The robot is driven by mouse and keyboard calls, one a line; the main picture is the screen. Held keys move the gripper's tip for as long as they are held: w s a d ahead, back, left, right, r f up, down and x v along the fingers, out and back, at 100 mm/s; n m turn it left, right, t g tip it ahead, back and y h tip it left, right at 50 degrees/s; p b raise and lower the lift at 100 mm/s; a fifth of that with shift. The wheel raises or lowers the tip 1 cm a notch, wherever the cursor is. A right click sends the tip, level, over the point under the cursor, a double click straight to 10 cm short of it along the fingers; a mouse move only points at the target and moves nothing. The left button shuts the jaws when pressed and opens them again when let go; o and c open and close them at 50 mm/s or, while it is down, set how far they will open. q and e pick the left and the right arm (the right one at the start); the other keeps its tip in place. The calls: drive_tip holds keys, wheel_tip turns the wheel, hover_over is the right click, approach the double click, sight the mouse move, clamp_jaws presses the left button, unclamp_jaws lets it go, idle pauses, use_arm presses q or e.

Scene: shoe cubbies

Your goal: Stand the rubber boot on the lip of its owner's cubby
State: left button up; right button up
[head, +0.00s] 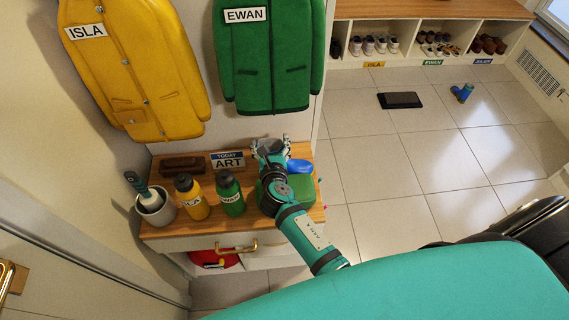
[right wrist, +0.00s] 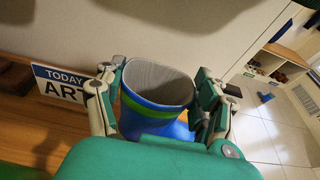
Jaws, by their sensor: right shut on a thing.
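A blue rubber boot (right wrist: 160,115) with a green band and a grey lining shows in the right wrist view, its open top facing up. My right gripper (head: 270,142) is shut on the boot, with one finger on each side of its upper part. In the head view the boot's blue toe (head: 299,166) sticks out to the right of my gripper, over the wooden bench top; the arm hides most of the rest. A small blue boot (head: 462,92) is on the tiled floor. The cubbies (head: 430,12) stand at the far back, with yellow, green and blue labels (head: 483,62). My left gripper is out of view.
Yellow (head: 191,197) and green (head: 230,194) bottles, a white pot (head: 155,206) and an ART sign (head: 228,161) stand on the bench. Yellow (head: 135,70) and green (head: 268,55) coats hang above.

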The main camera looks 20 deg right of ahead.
drive_tip(key=c, duration=0.4)
drive_tip(key=shift+c, duration=0.5)
drive_tip(key=shift+r, duration=0.15)
